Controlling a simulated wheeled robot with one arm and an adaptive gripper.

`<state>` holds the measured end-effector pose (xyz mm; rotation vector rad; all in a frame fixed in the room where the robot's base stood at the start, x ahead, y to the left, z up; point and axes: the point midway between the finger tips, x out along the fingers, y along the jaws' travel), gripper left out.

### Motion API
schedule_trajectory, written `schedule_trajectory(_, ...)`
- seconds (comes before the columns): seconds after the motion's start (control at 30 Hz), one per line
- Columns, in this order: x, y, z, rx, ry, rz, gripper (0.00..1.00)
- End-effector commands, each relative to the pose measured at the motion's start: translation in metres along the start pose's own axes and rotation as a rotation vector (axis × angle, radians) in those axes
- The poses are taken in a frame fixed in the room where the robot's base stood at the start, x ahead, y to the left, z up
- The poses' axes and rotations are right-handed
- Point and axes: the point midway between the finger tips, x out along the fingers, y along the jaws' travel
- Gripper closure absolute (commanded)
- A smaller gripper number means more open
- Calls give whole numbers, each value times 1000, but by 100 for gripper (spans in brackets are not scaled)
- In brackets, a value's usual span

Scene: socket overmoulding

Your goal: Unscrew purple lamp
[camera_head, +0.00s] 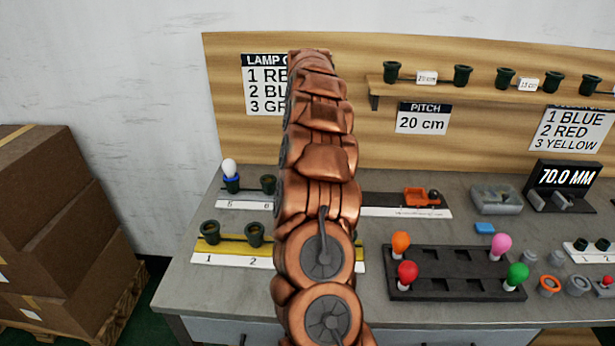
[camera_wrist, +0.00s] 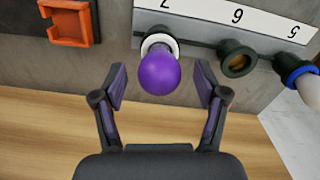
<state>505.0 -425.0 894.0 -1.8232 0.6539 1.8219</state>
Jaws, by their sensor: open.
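The purple lamp (camera_wrist: 159,74) shows in the wrist view, seated in a socket with a white collar (camera_wrist: 158,42) beside the numbered strip. My gripper (camera_wrist: 160,84) is open, with one finger on each side of the lamp. A gap shows between each finger and the bulb, so the fingers do not appear to touch it. In the head view my arm hides the purple lamp and my gripper.
An empty dark socket (camera_wrist: 237,60) and a white lamp with blue collar (camera_wrist: 305,85) stand beside it. An orange holder (camera_wrist: 68,22) is at the upper left. In the head view a black tray (camera_head: 455,284) holds several coloured lamps.

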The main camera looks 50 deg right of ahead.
Motion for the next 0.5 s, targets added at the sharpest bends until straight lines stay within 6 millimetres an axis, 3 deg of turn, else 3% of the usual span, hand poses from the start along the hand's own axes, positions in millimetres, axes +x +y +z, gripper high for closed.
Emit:
schedule_trajectory(0.3, 3, 0, 0, 292, -1, 0, 27)
schedule_trajectory(0.5, 2, 0, 0, 362, 1, 0, 27)
